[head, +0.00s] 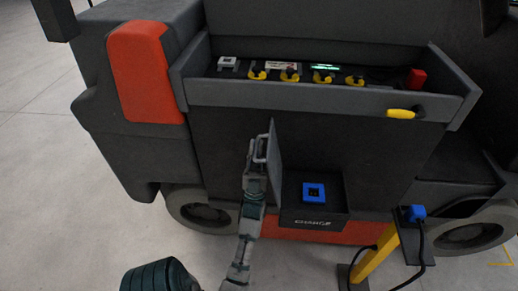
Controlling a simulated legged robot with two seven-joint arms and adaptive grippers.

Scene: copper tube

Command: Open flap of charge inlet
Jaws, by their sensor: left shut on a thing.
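The flap (274,160) of the charge inlet stands open, swung out to the left and seen nearly edge-on. My left gripper (260,152) is at the flap's left face, shut on its handle, as far as I can tell; the handle is mostly hidden by the fingers. The recess marked "CHARGE" (290,219) is exposed to the right of the flap, with the blue charge inlet (314,192) inside it. My right gripper is not in view.
A yellow post (373,259) with a blue plug (413,213) and black cable stands at the lower right. Floor at left is clear.

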